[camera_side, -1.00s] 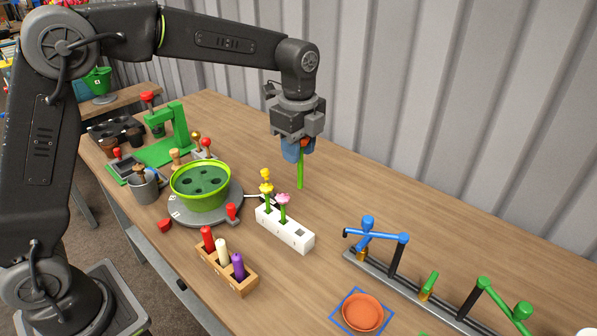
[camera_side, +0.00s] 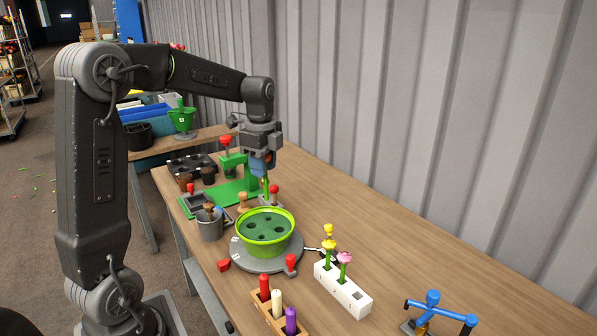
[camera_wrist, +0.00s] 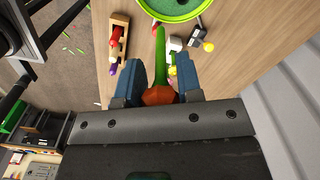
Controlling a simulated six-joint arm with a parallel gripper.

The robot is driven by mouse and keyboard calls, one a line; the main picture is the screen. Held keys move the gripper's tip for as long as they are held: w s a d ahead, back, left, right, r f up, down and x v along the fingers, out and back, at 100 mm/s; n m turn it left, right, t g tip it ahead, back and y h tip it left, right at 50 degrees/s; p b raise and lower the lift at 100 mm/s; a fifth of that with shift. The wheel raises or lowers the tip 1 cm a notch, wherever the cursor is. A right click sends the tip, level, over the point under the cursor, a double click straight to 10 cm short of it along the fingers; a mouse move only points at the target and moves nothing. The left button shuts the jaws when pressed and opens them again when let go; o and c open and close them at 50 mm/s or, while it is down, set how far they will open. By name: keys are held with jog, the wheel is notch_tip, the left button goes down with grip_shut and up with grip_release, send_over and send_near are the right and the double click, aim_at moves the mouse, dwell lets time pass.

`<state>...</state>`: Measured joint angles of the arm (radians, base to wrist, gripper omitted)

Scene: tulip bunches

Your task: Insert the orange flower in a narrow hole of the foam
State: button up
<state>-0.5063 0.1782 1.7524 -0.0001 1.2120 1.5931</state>
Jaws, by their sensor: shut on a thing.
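My gripper (camera_side: 263,166) is shut on the orange flower. In the wrist view the orange head (camera_wrist: 159,95) sits between the two blue fingers (camera_wrist: 159,80), and the green stem (camera_wrist: 160,50) points away from them. In the side view the flower is mostly hidden by the fingers. The dark green foam (camera_side: 266,224) with several round holes fills a lime-green pot (camera_side: 266,247) on a grey turntable. My gripper is above and behind the pot, apart from it. The pot's rim shows at the top of the wrist view (camera_wrist: 176,19).
A white block (camera_side: 342,290) holds a yellow and a pink flower, right of the pot. A wooden rack (camera_side: 268,318) with red, cream and purple pegs is in front. A green press stand (camera_side: 229,195) and a grey cup (camera_side: 210,224) stand behind and left.

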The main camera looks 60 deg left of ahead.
jog(key=f, duration=0.1)
jog(key=s+a+f, duration=0.1)
jog(key=f, duration=0.3)
jog(key=shift+s+a, duration=0.2)
jog(key=shift+a, duration=0.1)
jog(key=shift+f, duration=0.15)
jog(key=shift+f, duration=2.8)
jog(key=shift+f, duration=2.3)
jog(key=o, duration=1)
